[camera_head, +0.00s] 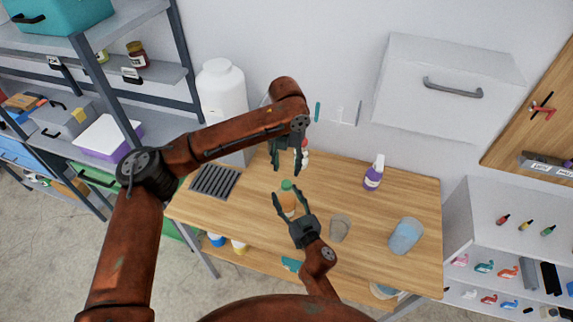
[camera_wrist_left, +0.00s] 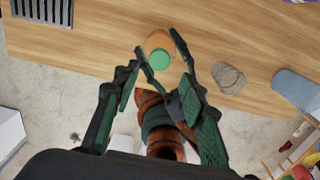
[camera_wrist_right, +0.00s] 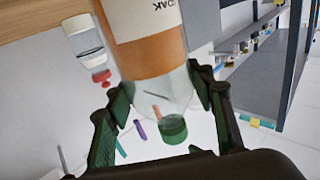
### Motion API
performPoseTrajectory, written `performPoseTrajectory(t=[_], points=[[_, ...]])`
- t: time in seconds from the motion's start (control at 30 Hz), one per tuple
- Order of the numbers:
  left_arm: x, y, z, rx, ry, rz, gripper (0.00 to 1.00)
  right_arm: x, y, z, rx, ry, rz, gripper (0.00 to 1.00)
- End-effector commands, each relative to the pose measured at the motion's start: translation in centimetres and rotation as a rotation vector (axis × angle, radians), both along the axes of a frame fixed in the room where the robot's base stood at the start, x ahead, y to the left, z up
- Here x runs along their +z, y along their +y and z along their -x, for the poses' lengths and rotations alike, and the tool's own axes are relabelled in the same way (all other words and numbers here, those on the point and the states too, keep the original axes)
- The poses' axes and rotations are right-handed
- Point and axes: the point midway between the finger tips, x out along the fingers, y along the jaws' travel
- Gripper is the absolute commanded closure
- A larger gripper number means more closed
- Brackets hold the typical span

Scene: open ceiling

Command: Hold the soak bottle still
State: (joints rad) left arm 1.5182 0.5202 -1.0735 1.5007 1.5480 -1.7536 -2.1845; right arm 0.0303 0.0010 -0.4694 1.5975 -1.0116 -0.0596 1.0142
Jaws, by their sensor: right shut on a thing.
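The soak bottle (camera_head: 288,202) stands on the wooden table, orange with a green cap. My right gripper (camera_head: 287,207) is shut around its sides from the front. In the right wrist view the bottle (camera_wrist_right: 150,55) shows a white label, orange contents, a clear shoulder and a green cap (camera_wrist_right: 172,128) between the fingers. My left gripper (camera_head: 287,166) is open and empty above and behind the bottle, fingers pointing down. In the left wrist view the green cap (camera_wrist_left: 159,60) lies just beyond the open left fingers (camera_wrist_left: 157,88), apart from them.
A red-capped bottle (camera_wrist_right: 88,45) stands behind, partly hidden by my left gripper in the head view. A purple spray bottle (camera_head: 373,175), grey cup (camera_head: 340,229) and blue cup (camera_head: 406,236) stand to the right. A dark grate (camera_head: 214,181) lies left. A cabinet (camera_head: 445,90) hangs above.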

Motion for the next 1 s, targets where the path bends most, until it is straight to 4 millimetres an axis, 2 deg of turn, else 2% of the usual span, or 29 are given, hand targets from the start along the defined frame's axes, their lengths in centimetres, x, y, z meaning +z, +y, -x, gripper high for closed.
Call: performPoseTrajectory(t=[0.5, 0.7, 0.97, 1.0], points=[[-6.7, 0.1, 0.1, 0.002, 0.005, -0.004, 0.61, 0.0, 0.0, 0.0, 0.000, 0.000, 0.000, 1.00], [-7.9, 0.1, 0.1, 0.002, 0.004, -0.004, 0.61, 0.0, 0.0, 0.0, 0.000, 0.000, 0.000, 1.00], [-8.0, 0.1, 0.1, 0.002, 0.004, -0.003, 0.61, 0.0, 0.0, 0.0, 0.000, 0.000, 0.000, 1.00], [-8.0, 0.1, 0.1, 0.002, 0.004, -0.003, 0.64, 0.0, 0.0, 0.0, 0.000, 0.000, 0.000, 1.00]])
